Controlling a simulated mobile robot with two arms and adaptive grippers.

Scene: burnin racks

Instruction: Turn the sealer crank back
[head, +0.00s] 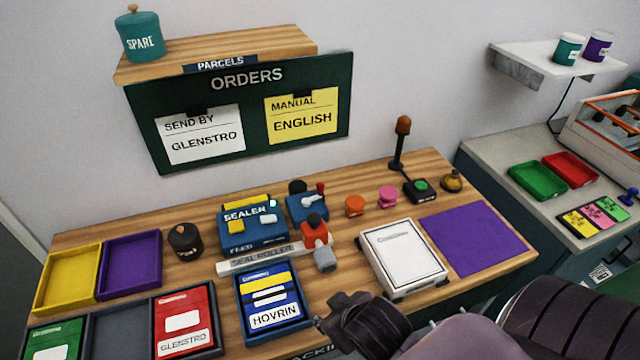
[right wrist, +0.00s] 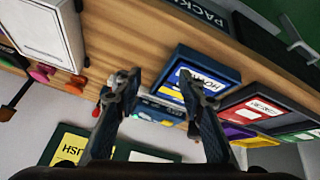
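The blue sealer (head: 252,232) stands mid-table, with a white and a yellow block on its front. Just right of it, a smaller blue unit (head: 306,210) carries a pale crank arm (head: 313,201) with a red upright handle (head: 320,189). My left gripper is not in view.
The blue HOVRIN tray (head: 301,333) lies left of my right gripper. A white box (head: 403,255) and purple mat (head: 480,238) lie to the right. Orange (head: 355,205) and pink (head: 388,197) knobs stand right of the crank. A dark post (head: 399,150) rises behind.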

